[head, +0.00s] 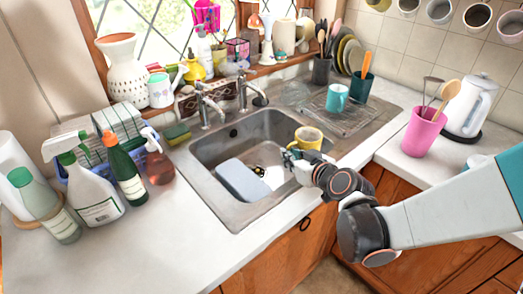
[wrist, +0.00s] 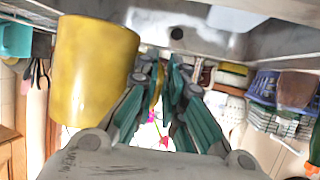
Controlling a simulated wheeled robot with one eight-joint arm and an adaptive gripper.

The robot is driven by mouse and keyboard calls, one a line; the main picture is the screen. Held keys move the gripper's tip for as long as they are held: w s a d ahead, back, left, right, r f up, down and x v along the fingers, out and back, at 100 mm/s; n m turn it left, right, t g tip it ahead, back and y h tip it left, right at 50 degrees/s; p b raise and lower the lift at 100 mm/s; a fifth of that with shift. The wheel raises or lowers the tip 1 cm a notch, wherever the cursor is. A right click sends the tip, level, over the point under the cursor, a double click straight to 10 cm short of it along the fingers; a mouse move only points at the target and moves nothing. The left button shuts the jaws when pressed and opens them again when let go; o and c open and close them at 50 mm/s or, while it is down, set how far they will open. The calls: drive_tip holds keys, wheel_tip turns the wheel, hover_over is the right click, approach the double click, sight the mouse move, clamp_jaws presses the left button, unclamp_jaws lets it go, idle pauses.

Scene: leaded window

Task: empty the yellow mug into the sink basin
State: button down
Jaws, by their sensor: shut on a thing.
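The yellow mug (head: 308,137) is above the right part of the sink basin (head: 212,150) in the head view. My gripper (head: 290,156) is at the mug's near left side. In the wrist view the mug (wrist: 95,72) fills the left side, and my gripper's fingers (wrist: 163,72) are closed beside it with a strip of yellow between them, seemingly the handle. The fingers largely hide the handle.
A grey-blue block (head: 243,180) and a small dark-and-yellow thing (head: 259,170) lie in the basin. A tap (head: 207,105) stands behind it. A teal mug (head: 337,97) stands on the drainboard (head: 350,120). Bottles (head: 123,170) crowd the left counter; the front counter is clear.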

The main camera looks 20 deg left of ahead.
drive_tip(key=s+a+n+g+y+b, duration=0.1)
drive_tip(key=s+a, duration=0.3)
drive_tip(key=a, duration=0.3)
drive_tip(key=s+a+f+n+g+y+b, duration=0.1)
drive_tip(key=s+a, duration=0.3)
drive_tip(key=a, duration=0.4)
drive_tip(key=shift+a+f+n+b, duration=0.2)
drive_tip(key=shift+a+n+b, duration=0.1)
drive_tip(key=shift+n+b, duration=0.15)
drive_tip(key=shift+d+g, duration=0.1)
drive_tip(key=shift+g, duration=0.2)
drive_tip(key=shift+w+f, duration=0.1)
